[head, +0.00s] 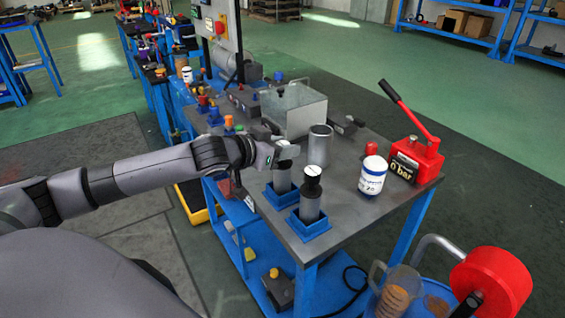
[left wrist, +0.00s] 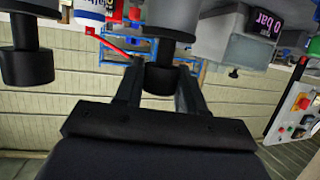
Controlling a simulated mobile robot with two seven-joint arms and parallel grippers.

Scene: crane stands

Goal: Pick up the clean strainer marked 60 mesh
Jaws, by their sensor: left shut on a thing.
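Two grey cylindrical strainers with black knobs stand upright in blue square holders at the near edge of the grey bench. My left gripper (head: 286,153) is at the top of the farther strainer (head: 282,182), shut on its black knob. In the left wrist view this knob (left wrist: 159,80) sits between the two fingers. The nearer strainer (head: 310,206) stands free beside it, its knob (left wrist: 27,67) also in the left wrist view. The lower end of each strainer is hidden in its holder. I cannot read a mesh marking on either. My right gripper is not in view.
Behind the strainers stand an open metal cylinder (head: 319,146) and a clear box (head: 293,110). A white and blue bottle (head: 372,177) and a red lever device (head: 415,158) reading 0 bar are to the right. A red wheel (head: 492,283) and clear jug (head: 397,292) are at lower right.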

